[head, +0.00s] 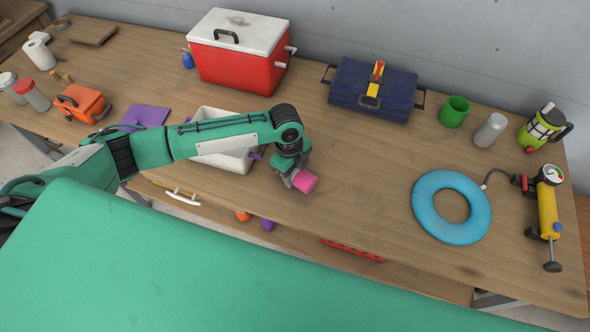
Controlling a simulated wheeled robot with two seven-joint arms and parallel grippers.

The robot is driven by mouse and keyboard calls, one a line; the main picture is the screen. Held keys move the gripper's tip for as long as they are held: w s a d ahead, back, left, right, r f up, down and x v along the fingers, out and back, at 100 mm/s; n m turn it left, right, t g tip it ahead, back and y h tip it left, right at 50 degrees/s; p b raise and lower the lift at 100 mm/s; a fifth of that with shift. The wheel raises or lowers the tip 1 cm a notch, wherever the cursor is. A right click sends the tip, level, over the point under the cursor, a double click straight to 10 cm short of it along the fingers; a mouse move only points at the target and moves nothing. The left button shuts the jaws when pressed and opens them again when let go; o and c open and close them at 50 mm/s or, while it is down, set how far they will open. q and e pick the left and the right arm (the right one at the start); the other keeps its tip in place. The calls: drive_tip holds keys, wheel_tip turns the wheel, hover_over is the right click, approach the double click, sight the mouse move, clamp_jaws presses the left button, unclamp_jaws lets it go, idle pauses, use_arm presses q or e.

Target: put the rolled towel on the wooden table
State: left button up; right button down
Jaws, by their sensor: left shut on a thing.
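My left gripper (291,178) is over the front middle of the wooden table (350,150), pointing down. It is shut on a small pink roll (305,181), which looks like the rolled towel. The roll sticks out to the right of the fingers, and its left part is hidden by them. I cannot tell whether the roll touches the tabletop or is held just above it. My right gripper is not in view.
A white bin (238,160) stands partly behind my left arm. A red cooler (240,65), blue toolbox (371,92), green cup (454,112) and grey can (490,130) stand behind. A blue ring (451,207) and yellow pump (547,205) lie right. The table's middle right is clear.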

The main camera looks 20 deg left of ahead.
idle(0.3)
use_arm(q)
drive_tip(key=shift+f, duration=0.2)
drive_tip(key=o, duration=1.1)
drive_tip(key=shift+r, duration=0.25)
wheel_tip(320, 180, up, 13)
drive_tip(key=a+b, duration=0.2)
drive_tip(key=shift+w, duration=0.35)
